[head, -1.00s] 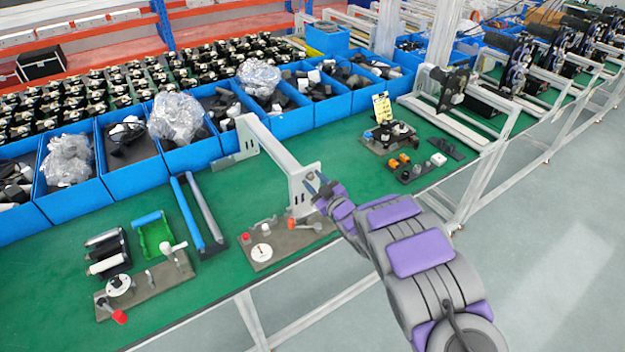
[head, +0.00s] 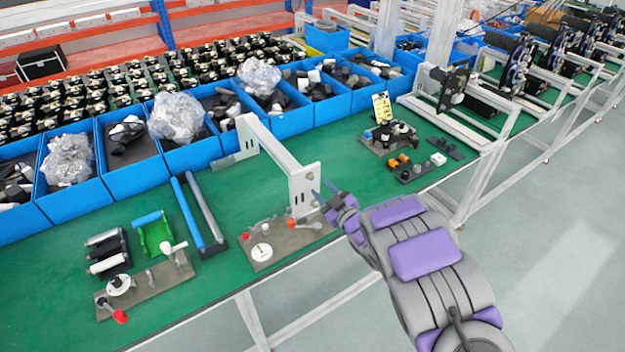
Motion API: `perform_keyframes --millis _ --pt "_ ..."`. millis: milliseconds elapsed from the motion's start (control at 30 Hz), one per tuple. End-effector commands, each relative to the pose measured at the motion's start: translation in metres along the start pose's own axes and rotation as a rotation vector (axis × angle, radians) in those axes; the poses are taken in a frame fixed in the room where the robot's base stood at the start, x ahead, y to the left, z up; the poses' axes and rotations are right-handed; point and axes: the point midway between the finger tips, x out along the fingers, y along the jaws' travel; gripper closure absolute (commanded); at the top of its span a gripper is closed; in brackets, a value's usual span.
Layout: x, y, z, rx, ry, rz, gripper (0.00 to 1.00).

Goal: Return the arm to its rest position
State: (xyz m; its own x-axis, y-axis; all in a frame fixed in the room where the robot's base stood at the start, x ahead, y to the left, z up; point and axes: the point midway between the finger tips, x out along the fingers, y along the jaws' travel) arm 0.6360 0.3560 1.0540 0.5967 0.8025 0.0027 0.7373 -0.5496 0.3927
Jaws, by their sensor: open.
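My gripper (head: 325,193) is at the end of my grey and purple arm, in the middle of the head view. Its two thin fingers are apart and nothing shows between them. It is beside the right end of a white metal bracket (head: 303,185) that stands on the green workbench (head: 345,225). I cannot tell whether the fingers touch the bracket. The arm reaches in from the lower right, over the bench's front edge.
A fixture plate (head: 285,243) with small knobs lies below the bracket. Another fixture (head: 150,285) and blue and grey bars (head: 198,215) lie to the left. Blue bins (head: 200,156) line the back. Grey floor (head: 570,270) is clear at the right.

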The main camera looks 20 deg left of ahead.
Motion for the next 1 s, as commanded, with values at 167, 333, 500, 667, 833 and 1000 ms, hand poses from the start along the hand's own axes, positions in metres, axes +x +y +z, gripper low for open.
perform_keyframes --millis 167,333,500,667,833,1000 --pt "0.0 0.0 0.0 0.0 0.0 0.0 0.6" --pt "0.0 0.0 0.0 0.0 -0.002 0.0 0.6" --pt "-0.008 0.024 0.004 -0.017 -0.076 0.036 0.6" --pt "-0.038 0.083 0.008 -0.042 -0.271 0.136 0.6" --pt "-0.095 0.145 0.007 -0.022 -0.512 0.268 0.6" --pt "-0.167 0.183 -0.001 0.05 -0.736 0.394 0.6"
